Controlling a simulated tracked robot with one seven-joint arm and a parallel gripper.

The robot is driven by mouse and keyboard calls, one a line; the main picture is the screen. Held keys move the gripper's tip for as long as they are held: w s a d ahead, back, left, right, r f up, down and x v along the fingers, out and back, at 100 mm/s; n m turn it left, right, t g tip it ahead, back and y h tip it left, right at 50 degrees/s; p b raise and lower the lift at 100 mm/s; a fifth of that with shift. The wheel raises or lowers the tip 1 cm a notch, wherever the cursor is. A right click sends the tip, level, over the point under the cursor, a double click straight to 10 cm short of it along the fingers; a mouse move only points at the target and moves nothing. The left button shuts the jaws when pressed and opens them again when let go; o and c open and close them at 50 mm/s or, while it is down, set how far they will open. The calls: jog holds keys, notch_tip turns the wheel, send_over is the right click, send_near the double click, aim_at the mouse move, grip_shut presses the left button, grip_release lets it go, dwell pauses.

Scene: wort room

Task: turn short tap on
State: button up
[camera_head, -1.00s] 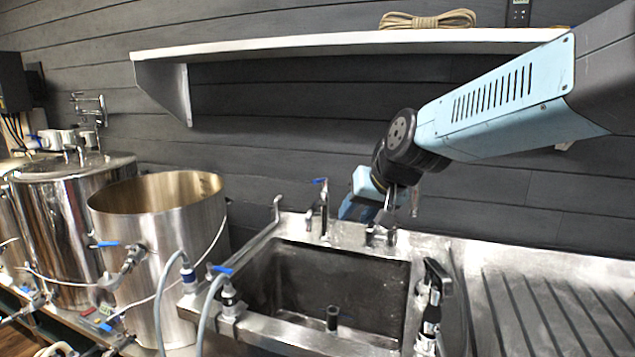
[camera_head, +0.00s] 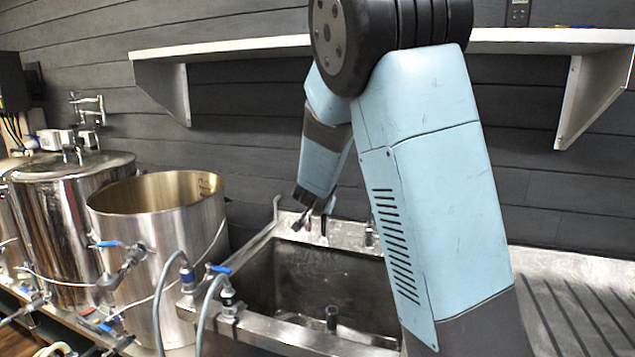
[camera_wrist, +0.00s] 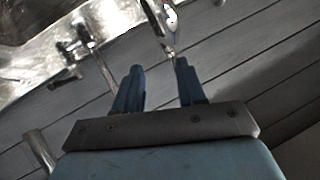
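Two taps stand on the back ledge of the steel sink (camera_head: 300,285). The slim left tap (camera_head: 324,226) is largely hidden behind my gripper in the head view. The other tap (camera_head: 369,236) is right of it, partly behind my arm. I cannot tell for certain which is the short tap. My gripper (camera_head: 305,220) points down at the left tap, close to its top. In the wrist view my gripper (camera_wrist: 157,70) has its two fingers apart and nothing between them. A shiny metal tap part (camera_wrist: 165,25) lies just beyond the fingertips; contact is not visible.
A white shelf (camera_head: 230,48) runs along the dark plank wall above the sink. Hoses with a blue-handled valve (camera_head: 220,269) are at the sink's front left. A ribbed drainboard (camera_head: 575,310) is at the right.

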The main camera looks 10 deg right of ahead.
jog(key=w+a+r+m+t+h, duration=0.25)
jog(key=w+a+h, duration=0.2)
jog(key=h, duration=0.25)
jog(key=shift+n+t, duration=0.45)
jog(key=x, duration=1.3)
jog(key=shift+w+d+f, duration=0.2)
jog(key=shift+d, duration=0.05)
grip_shut()
